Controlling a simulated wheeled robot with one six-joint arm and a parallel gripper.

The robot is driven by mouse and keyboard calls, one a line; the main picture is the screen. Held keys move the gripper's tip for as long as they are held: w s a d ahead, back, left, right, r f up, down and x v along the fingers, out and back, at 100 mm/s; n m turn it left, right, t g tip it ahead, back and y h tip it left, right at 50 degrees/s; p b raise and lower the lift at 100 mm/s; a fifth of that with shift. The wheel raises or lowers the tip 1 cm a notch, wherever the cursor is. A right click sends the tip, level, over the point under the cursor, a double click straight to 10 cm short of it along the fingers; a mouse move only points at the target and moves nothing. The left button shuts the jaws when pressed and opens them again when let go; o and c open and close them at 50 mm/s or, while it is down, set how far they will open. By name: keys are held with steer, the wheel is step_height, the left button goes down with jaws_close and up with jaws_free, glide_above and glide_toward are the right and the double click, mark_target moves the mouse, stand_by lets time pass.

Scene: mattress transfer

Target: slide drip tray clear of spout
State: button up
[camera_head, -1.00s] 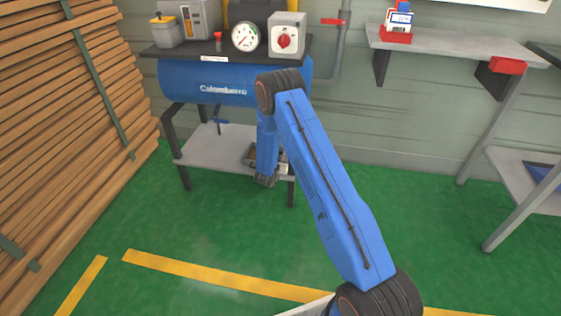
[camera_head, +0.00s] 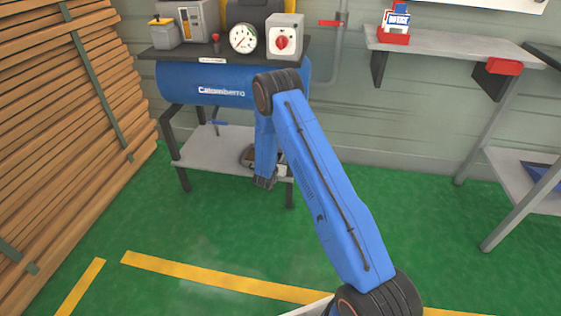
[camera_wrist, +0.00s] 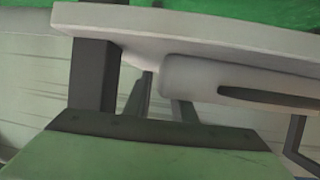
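A small dark tray (camera_head: 247,156), which looks like the drip tray, lies on the grey lower shelf under the blue tank. My blue arm hides its right part. A thin spout with a blue handle (camera_head: 217,123) hangs under the tank, left of the tray. My arm's dark wrist end (camera_head: 265,182) is at the shelf's front edge, close to the tray. My gripper's fingers are mostly hidden there. The wrist view shows a pale shelf edge (camera_wrist: 200,32), a dark post and a grey rounded part close up. I cannot tell the finger opening or any contact with the tray.
The blue tank (camera_head: 190,82) carries a gauge and boxes on a dark top. The grey shelf (camera_head: 205,150) is bare left of the tray. Stacked planks (camera_head: 60,130) stand at the left. A grey bench (camera_head: 530,190) stands at the right. The green floor between is clear.

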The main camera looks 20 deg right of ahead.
steer(key=v, duration=1.6)
steer(key=shift+s+a+f, duration=0.1)
steer(key=a+r+n+y, duration=0.1)
steer(key=a+r+y, duration=0.15)
steer(key=r, duration=0.55)
steer(key=a+r+y, duration=0.2)
steer(key=r+y, duration=0.1)
steer(key=r, duration=0.6)
steer(key=s+a+r+n+g+y, duration=0.2)
steer(key=s+r+n+y, duration=0.1)
steer(key=s+r, duration=0.95)
steer(key=s+d+r+n+g, duration=0.1)
steer(key=s+d+r, duration=0.1)
steer(key=s, duration=1)
steer(key=s+d+r+n+g, duration=0.1)
steer(key=s+d+r, duration=0.2)
steer(key=s, duration=1)
steer(key=s+d+r+n+g, duration=0.1)
steer(key=s+r, duration=0.4)
steer(key=s, duration=0.7)
steer(key=shift+s+d+r+g+h, duration=0.3)
steer(key=shift+d+g, duration=0.2)
steer(key=shift+d, duration=0.5)
